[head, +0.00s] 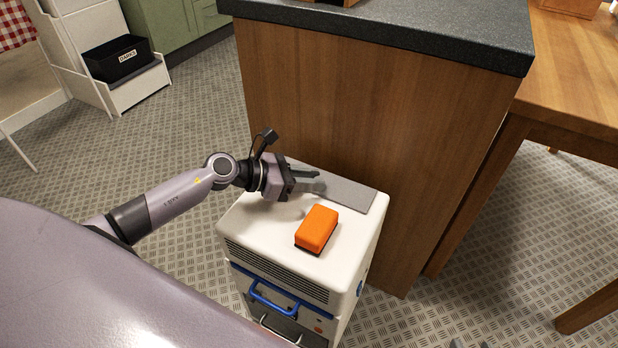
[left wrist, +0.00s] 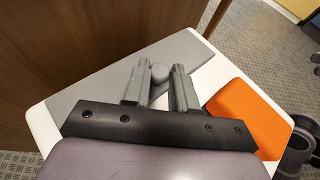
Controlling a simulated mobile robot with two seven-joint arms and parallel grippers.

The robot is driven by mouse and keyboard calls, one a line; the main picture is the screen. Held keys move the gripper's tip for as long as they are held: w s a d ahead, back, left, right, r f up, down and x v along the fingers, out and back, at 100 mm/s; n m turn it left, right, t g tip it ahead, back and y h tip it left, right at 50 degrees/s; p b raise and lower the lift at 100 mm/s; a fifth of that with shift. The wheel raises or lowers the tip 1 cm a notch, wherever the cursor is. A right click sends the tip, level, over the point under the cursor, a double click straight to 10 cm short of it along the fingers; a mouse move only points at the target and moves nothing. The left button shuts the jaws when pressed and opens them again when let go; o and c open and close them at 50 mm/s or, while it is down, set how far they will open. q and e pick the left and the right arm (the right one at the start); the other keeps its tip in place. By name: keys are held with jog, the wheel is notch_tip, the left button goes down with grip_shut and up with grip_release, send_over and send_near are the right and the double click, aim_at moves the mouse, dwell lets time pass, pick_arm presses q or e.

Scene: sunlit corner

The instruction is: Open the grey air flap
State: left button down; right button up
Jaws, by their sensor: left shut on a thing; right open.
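The grey air flap (head: 350,195) is a flat panel along the back of the top of a white appliance (head: 257,222). It looks flat against the top. In the left wrist view the flap (left wrist: 97,88) spans behind my fingers, with a round grey knob (left wrist: 160,73) between them. My left gripper (head: 318,181) is shut on this knob; it also shows in the left wrist view (left wrist: 160,76). Its fingers hide part of the knob and flap.
An orange block (head: 317,228) with a dark underside lies on the appliance top, just in front of the flap. A wooden counter (head: 370,120) stands directly behind the appliance. A blue handle (head: 285,304) is on its front. A wooden table (head: 575,95) stands right.

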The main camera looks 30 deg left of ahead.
jog(key=shift+r, duration=0.2)
